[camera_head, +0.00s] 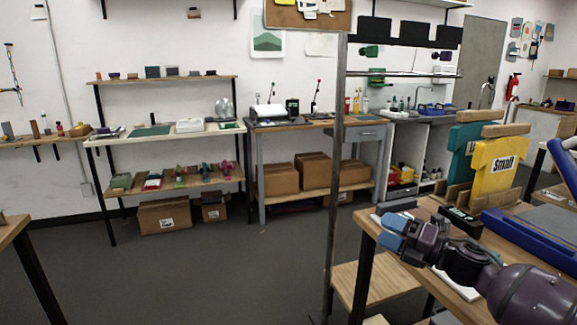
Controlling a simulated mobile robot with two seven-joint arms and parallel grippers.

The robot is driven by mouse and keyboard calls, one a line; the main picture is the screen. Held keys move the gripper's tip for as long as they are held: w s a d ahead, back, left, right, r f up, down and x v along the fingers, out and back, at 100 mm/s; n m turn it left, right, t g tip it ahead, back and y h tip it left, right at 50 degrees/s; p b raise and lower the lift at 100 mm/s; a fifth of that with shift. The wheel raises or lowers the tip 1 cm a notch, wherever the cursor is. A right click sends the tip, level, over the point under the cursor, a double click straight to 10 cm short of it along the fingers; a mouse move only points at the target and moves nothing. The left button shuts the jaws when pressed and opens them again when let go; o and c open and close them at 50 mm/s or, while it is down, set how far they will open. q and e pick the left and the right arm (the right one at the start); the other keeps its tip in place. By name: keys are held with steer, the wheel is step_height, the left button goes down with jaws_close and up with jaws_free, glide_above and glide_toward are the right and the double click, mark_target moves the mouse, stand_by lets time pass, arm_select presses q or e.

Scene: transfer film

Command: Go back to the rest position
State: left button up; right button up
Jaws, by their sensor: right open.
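My right arm reaches in from the lower right, over the wooden table (365,222). My right gripper (391,232), with blue fingertips, is open at the left end of that table, with nothing seen between its fingers. My left gripper is not in view. Behind the right arm stand a yellow shirt-shaped piece marked "Small" (497,166) and a teal one (462,148), both upright in wooden holders. The gripper is apart from both, to their lower left.
A blue frame (528,238) lies on the table's right side. A dark metal post (336,170) stands just left of the table. Another table corner (10,230) shows at far left. The grey floor between is clear; shelves and a workbench line the back wall.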

steer(key=s+f+m+t+h, duration=0.2)
steer(key=s+f+m+h, duration=0.35)
steer(key=f+m, duration=0.5)
steer(key=s+f+m+t+h, duration=0.2)
steer(key=s+f+m+h, duration=0.4)
steer(key=m, duration=0.7)
steer(key=s+d+f+m+g+h, duration=0.1)
steer(key=s+f+m, duration=0.1)
steer(key=s+f, duration=0.3)
steer(key=s+d+f+m+g+h, duration=0.1)
steer(key=s+f, duration=0.4)
steer(key=s, duration=0.7)
steer(key=s+d+f+m+g+h, duration=0.2)
steer(key=s+f+m, duration=0.3)
steer(key=s, duration=0.4)
steer(key=shift+d+f, duration=0.3)
steer(key=shift+d, duration=0.15)
